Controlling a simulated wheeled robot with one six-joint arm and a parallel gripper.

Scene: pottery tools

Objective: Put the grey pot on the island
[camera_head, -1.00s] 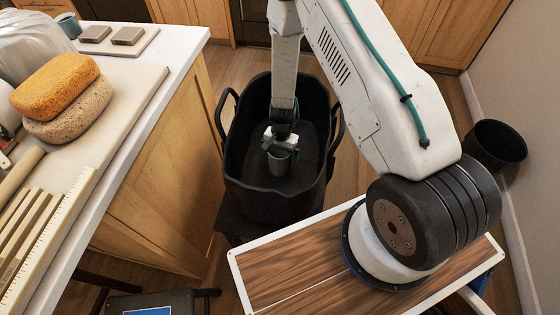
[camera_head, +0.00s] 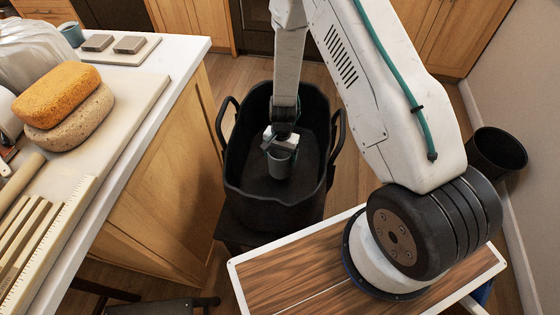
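The grey pot (camera_head: 279,164) is a small cup-like pot inside a large black two-handled tub (camera_head: 276,207). My gripper (camera_head: 278,146) is down inside the tub, right at the pot's rim. The fingers are small and partly hidden by the wrist, so I cannot tell whether they are closed on the pot. The island (camera_head: 160,108) is at the left, with a white top and wooden sides. Its top stands to the left of the tub.
On the island are an orange sponge (camera_head: 58,88) on a speckled sponge (camera_head: 72,122), a ruler (camera_head: 48,245), wooden tools, a grey-blue cup (camera_head: 72,34) and two grey blocks on a board (camera_head: 122,52). A black bin (camera_head: 496,152) stands at the right.

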